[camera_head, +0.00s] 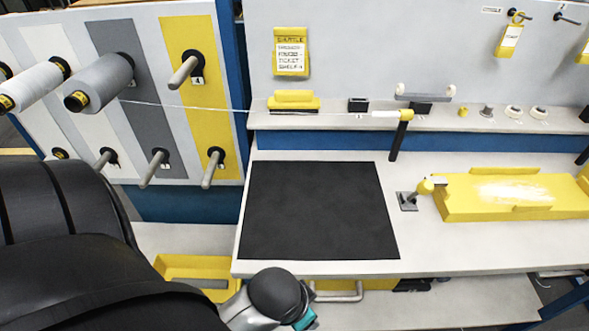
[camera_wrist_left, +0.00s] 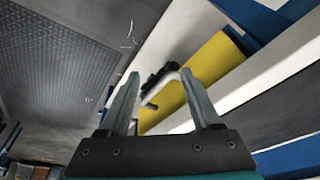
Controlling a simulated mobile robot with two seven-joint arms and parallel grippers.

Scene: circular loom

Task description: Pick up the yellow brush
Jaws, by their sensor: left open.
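A yellow block with a raised yellow top (camera_head: 293,100) sits on the back shelf, left of centre; it looks like the brush, though its bristles cannot be made out. It does not show clearly in the left wrist view. My left gripper (camera_wrist_left: 160,74) is open, with nothing between its fingers. In the head view only my left wrist shows at the bottom, in front of the table's front edge and well away from the yellow block. The left fingers are out of the head view. My right gripper is in neither view.
A black mat (camera_head: 318,212) lies on the white table. A yellow tray (camera_head: 490,205) with white powder is right. Thread runs from a grey spool (camera_head: 100,82) to a dark post (camera_head: 399,140). A yellow drawer front (camera_wrist_left: 210,70) lies beyond my left fingers.

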